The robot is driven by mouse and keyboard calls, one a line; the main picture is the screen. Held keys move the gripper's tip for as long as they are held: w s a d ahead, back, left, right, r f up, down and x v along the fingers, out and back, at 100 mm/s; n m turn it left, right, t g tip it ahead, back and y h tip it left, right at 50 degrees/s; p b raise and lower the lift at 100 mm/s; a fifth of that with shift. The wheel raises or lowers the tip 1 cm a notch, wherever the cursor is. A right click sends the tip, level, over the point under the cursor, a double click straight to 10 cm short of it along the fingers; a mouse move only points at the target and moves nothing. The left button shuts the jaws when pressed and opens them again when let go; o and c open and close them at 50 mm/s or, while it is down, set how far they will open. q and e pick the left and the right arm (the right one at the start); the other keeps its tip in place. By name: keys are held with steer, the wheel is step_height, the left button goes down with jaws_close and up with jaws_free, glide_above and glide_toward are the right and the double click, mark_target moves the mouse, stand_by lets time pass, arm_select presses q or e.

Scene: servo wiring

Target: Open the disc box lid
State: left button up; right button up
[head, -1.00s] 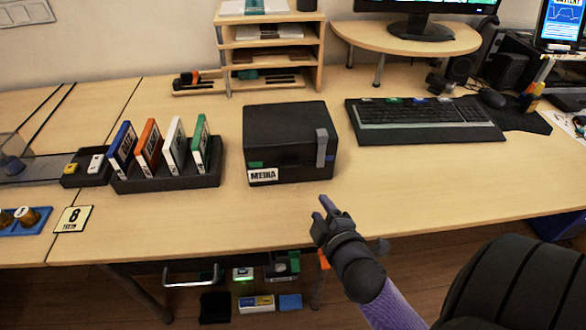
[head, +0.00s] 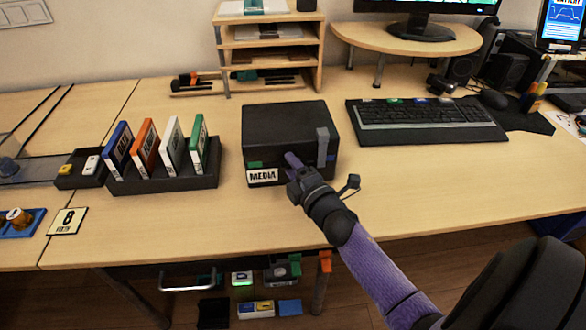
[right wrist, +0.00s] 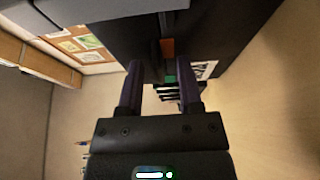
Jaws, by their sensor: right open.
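The black disc box (head: 285,120) stands on the table with its lid down. It has a white "MEDIA" label (head: 262,176) at the lower left of its front and a grey strap (head: 322,145) at the right front. My right gripper (head: 293,161) is at the box's front face, just right of the label and left of the strap. In the right wrist view, its two purple fingers (right wrist: 162,85) are spread, with the dark box (right wrist: 205,45) beyond them. I cannot tell whether they touch it. My left gripper is not in view.
A black rack (head: 165,178) with several coloured disc cases stands left of the box. A keyboard (head: 425,122) lies to the right, and a wooden shelf (head: 268,57) stands behind.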

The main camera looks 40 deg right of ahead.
steer(key=shift+c, duration=0.2)
jaws_close()
stand_by(1.2)
